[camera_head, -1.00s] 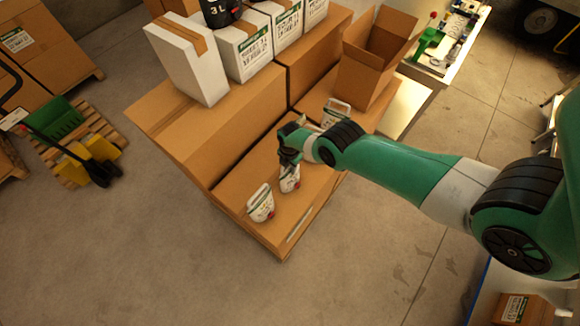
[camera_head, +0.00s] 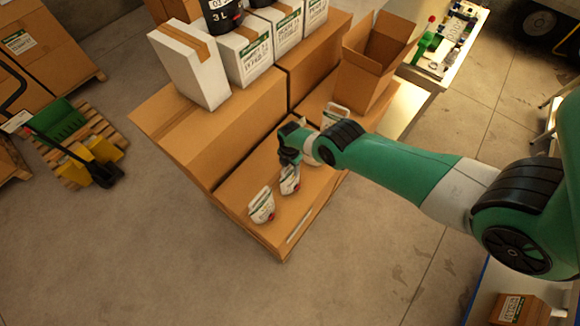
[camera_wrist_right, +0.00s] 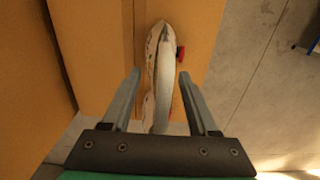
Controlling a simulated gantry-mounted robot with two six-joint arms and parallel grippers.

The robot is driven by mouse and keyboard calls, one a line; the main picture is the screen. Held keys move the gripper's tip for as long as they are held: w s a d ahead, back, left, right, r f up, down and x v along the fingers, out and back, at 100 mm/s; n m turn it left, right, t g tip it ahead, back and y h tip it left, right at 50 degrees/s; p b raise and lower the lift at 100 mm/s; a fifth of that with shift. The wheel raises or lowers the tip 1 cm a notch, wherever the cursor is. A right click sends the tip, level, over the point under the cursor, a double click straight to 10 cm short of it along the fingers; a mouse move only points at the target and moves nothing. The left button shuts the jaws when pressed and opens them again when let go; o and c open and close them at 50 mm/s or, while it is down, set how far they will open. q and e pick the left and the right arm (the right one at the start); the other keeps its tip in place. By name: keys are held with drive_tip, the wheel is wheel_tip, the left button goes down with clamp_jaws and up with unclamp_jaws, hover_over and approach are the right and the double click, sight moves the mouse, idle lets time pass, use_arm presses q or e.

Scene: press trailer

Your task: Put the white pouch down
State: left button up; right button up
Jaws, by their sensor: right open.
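A white pouch (camera_head: 289,181) with a red cap stands on the lower cardboard surface (camera_head: 235,190), directly below my right gripper (camera_head: 288,157). In the right wrist view the pouch (camera_wrist_right: 163,72) shows edge-on between the two fingers of the open right gripper (camera_wrist_right: 159,82), with gaps on both sides. A second white pouch (camera_head: 262,206) stands to its lower left, near the front edge. A third white pouch (camera_head: 336,112) is partly hidden behind my right wrist. My left gripper is not in view.
Large brown cartons (camera_head: 225,125) rise behind, topped by white boxes (camera_head: 190,65) and a black container. An open carton (camera_head: 372,65) stands at the back right. A small table with green items (camera_head: 428,45) is beyond. Clear floor lies in front.

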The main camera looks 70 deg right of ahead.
wheel_tip(320, 180, up, 3)
drive_tip(key=shift+r+p, duration=0.15)
drive_tip(key=shift+p, duration=0.65)
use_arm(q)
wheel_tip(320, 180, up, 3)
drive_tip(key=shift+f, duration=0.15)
use_arm(e)
drive_tip(key=shift+w, duration=0.1)
